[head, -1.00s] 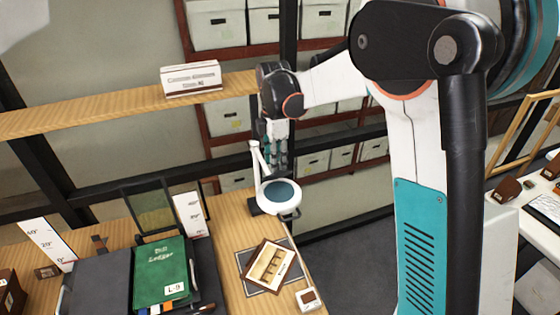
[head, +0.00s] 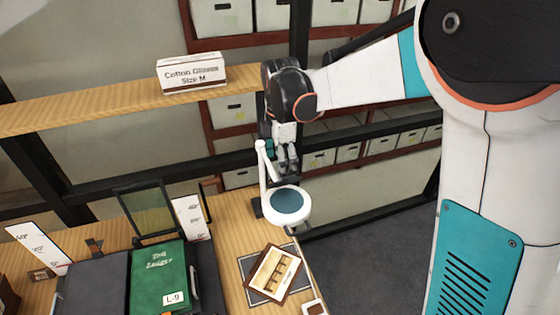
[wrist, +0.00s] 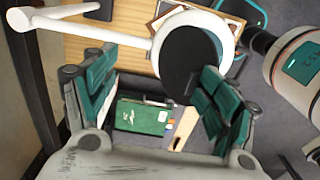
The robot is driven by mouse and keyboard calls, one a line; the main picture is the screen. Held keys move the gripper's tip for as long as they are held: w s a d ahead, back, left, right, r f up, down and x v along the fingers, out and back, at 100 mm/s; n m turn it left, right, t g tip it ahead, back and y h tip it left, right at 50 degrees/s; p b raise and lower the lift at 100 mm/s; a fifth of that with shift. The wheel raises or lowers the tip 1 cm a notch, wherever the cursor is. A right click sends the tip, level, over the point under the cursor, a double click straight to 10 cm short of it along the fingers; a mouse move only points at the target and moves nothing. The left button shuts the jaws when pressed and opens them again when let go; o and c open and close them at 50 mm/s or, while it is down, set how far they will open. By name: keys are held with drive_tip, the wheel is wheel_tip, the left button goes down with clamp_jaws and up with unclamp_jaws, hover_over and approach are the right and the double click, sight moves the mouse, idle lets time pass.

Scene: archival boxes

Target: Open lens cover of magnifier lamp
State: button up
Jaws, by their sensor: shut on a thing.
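The magnifier lamp (head: 262,170) stands at the back right of the wooden desk, with a white jointed arm and a white ring head. In the wrist view, the cover (wrist: 190,62) is a dark disc whose near edge reaches below the white ring (wrist: 232,45), beside the right finger. My gripper (head: 287,170) is just behind the lamp head. The exact contact is partly hidden.
A green ledger (head: 158,278) and a framed card on a dark mat (head: 274,274) lie on the desk. A glove box (head: 191,74) sits on the wooden rail behind. Shelves of archival boxes (head: 225,15) stand at the back. Floor right of the desk is clear.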

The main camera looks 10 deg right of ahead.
drive_tip(key=shift+w, duration=0.15)
drive_tip(key=shift+w+a+r+p, duration=0.15)
drive_tip(key=shift+w+r+p, duration=0.3)
drive_tip(key=shift+w, duration=0.4)
drive_tip(key=shift+c, duration=1)
drive_tip(key=shift+w+a+r, duration=0.2)
drive_tip(key=shift+w+r, duration=0.45)
drive_tip(key=shift+w, duration=0.25)
drive_tip(key=c, duration=0.7)
drive_tip(key=shift+o, duration=0.2)
drive_tip(key=w+a+r+p, duration=0.2)
drive_tip(key=w+r+p, duration=0.2)
drive_tip(key=w, duration=0.5)
drive_tip(key=shift+w+r, duration=0.25)
drive_tip(key=shift+r, duration=1)
wheel_tip(320, 180, up, 12)
